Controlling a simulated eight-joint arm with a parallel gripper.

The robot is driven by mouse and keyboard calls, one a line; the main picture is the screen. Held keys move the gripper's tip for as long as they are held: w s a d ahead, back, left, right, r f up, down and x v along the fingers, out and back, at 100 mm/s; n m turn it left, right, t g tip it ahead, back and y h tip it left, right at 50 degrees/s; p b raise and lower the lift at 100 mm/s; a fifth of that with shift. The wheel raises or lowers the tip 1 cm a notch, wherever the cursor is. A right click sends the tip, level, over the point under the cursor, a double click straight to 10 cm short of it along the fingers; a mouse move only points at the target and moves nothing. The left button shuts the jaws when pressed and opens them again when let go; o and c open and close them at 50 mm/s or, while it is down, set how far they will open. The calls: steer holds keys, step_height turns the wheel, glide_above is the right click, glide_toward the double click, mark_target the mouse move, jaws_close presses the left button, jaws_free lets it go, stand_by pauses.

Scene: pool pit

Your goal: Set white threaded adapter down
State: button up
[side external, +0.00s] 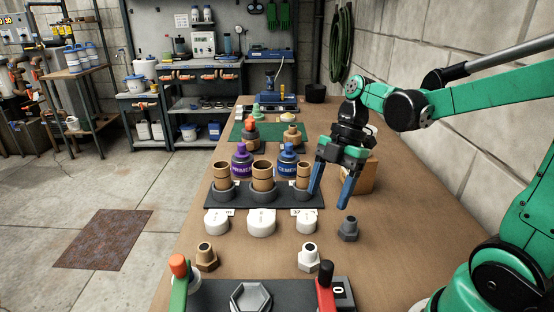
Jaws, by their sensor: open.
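The white threaded adapter (309,258) stands upright on the brown workbench (385,262), with a hex base and a dark round opening on top. It sits in the front middle, just behind the dark fixture. My gripper (328,196) is open and empty, its two blue fingers pointing down. It hangs above the bench, farther back and a little right of the white adapter, apart from it. In the picture the fingers are near the right end of the dark tray. Nothing hides the upper part of the adapter.
White caps (261,222) line up before a dark tray (240,200) holding tan cylinders. Purple and blue cans (287,160) stand behind. A fixture with red and green handles (250,297) fills the front edge.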

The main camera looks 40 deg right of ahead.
steer(key=a+m+t+h, duration=0.1)
steer(key=m+t, duration=0.1)
steer(key=m, duration=0.4)
steer(key=a+m+t+h, duration=0.1)
steer(key=m+t+h, duration=0.1)
steer(key=m, duration=0.4)
steer(key=a+r+m+t+h, duration=0.1)
steer(key=a+m+t, duration=0.1)
steer(key=m, duration=0.3)
steer(key=shift+w+a+m+t, duration=0.15)
steer(key=shift+m+t, duration=0.25)
steer(key=shift+t, duration=0.2)
